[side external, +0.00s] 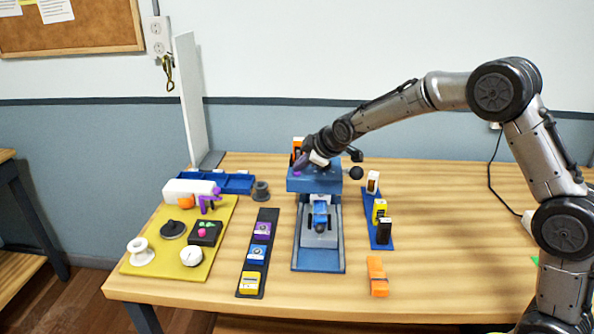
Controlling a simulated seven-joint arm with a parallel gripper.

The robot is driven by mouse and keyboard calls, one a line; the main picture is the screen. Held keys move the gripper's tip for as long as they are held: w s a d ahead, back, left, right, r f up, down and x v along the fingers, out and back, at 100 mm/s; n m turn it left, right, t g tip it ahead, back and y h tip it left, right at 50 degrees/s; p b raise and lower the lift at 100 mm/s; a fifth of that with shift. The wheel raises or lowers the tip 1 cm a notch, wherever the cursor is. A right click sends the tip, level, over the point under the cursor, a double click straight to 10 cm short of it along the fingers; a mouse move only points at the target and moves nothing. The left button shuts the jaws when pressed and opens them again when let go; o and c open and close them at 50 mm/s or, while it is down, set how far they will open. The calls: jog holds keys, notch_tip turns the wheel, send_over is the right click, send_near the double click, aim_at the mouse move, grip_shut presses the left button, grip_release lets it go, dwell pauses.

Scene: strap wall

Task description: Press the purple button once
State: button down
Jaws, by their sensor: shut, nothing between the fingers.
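A blue press-like machine (314,184) stands at the middle of the table. A small purple spot, which looks like the purple button (297,173), shows on the left of its top. My gripper (301,163) is shut and empty, pointing down just over this spot. I cannot tell whether the fingertips touch it. My gripper and wrist hide part of the machine's top.
A black strip (250,278) with purple, blue and yellow blocks lies left of the machine. A blue strip (371,212) with upright blocks is to its right. An orange block (377,277) lies in front. A yellow board (160,264) with several parts is at left.

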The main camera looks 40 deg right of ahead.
dwell(0.3)
jog(key=shift+r, duration=0.9)
jog(key=shift+r, duration=2.5)
